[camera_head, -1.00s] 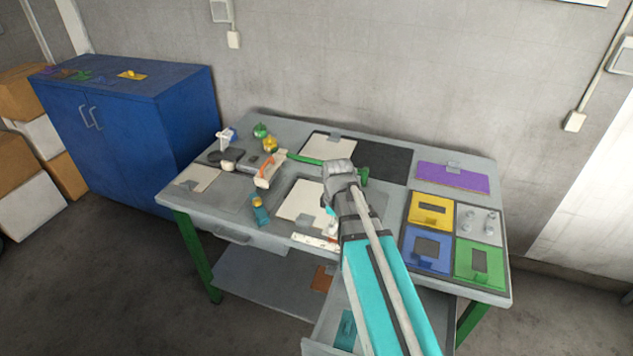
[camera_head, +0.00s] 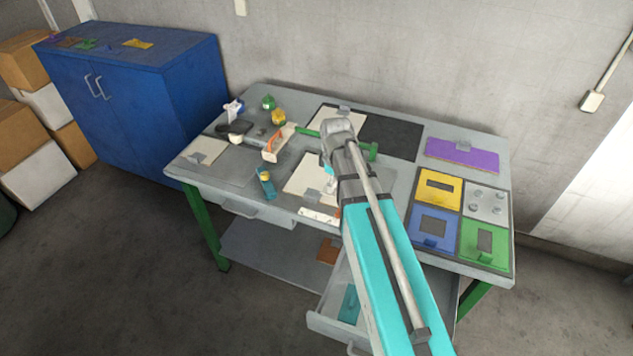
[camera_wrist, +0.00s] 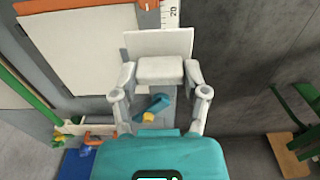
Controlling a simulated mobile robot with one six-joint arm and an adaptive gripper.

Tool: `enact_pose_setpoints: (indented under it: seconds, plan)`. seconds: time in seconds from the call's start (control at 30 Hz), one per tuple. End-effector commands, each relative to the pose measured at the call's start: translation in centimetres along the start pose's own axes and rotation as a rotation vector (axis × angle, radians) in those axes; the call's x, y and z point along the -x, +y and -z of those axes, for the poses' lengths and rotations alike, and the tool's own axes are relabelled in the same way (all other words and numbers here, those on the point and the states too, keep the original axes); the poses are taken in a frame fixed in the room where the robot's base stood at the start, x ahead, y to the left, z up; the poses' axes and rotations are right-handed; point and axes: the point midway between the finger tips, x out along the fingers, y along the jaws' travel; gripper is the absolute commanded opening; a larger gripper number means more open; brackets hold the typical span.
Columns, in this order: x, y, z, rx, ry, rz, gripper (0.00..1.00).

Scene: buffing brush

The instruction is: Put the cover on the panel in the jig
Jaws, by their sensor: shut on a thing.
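In the wrist view my gripper (camera_wrist: 160,93) is shut on a pale grey block-like grip (camera_wrist: 160,71) with a flat pale plate (camera_wrist: 158,42) behind it. I cannot tell for sure that this is the cover. In the head view my arm hides the fingers and the held piece. A cream panel (camera_head: 303,176) lies on the middle of the bench, left of my wrist; it appears to be in the jig, but its seat is partly hidden. In the wrist view a large cream panel (camera_wrist: 80,45) lies left of the held piece, apart from it in the picture.
Yellow (camera_head: 440,188), blue (camera_head: 434,229) and green (camera_head: 484,243) plates with cutouts lie at the right. A purple panel (camera_head: 462,153) lies behind them. Small tools and a teal piece (camera_head: 266,182) stand left of the cream panel. A front drawer (camera_head: 335,318) is open below my arm.

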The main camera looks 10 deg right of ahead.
Motion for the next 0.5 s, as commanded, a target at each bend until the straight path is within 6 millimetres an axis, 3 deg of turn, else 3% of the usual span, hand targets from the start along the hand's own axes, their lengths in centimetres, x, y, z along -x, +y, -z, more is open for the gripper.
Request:
enact_pose_setpoints:
  seconds: [0.5]
  plan:
    - [-4.6,5.8,6.0,-0.002,0.0,0.0,0.16]
